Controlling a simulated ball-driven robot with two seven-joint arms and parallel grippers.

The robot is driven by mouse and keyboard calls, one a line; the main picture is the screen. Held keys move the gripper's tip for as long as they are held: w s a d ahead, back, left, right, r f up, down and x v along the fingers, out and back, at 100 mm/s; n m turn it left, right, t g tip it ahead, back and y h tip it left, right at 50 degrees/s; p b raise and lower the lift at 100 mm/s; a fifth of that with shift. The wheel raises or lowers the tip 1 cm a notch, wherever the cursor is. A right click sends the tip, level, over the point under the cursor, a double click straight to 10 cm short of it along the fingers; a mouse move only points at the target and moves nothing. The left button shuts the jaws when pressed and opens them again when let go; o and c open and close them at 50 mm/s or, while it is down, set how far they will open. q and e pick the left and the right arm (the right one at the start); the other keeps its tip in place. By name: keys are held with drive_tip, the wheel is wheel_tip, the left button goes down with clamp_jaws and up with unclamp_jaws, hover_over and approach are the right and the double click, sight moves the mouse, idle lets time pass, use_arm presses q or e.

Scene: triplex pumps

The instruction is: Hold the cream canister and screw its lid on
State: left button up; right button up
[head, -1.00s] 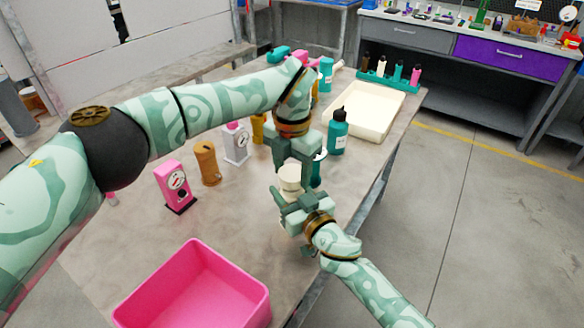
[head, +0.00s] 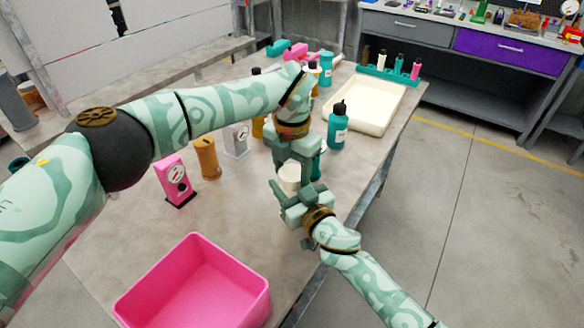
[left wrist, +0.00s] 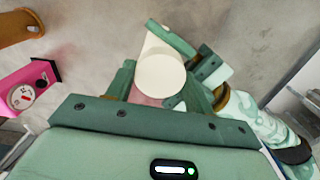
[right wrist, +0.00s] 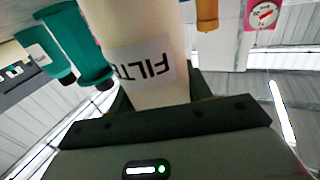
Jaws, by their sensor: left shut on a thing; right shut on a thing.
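The cream canister (head: 289,180) stands roughly upright between my two grippers in the head view. My right gripper (head: 298,200) is shut around its body. In the right wrist view the canister (right wrist: 150,75) bears an upside-down label with dark letters. My left gripper (head: 291,163) points down from above and is shut on the lid. In the left wrist view the lid (left wrist: 161,76) is a round cream disc between my left fingers, in line with the canister body (left wrist: 153,45). I cannot tell whether a gap lies between lid and body.
A pink bin (head: 195,285) stands at the table's front. A pink gauge block (head: 174,180), an orange cylinder (head: 207,158) and a grey gauge block (head: 236,140) stand left. A teal bottle (head: 337,130) and a cream tray (head: 366,104) stand behind, right.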

use_arm(q)
drive_tip(key=shift+f, duration=0.4)
drive_tip(key=shift+f, duration=0.1)
drive_tip(key=m, duration=0.6)
drive_tip(key=shift+m, duration=0.4)
drive_tip(key=m, duration=0.9)
drive_tip(key=shift+w+m, duration=0.1)
drive_tip(key=shift+m, duration=0.2)
drive_tip(key=m, duration=1.4)
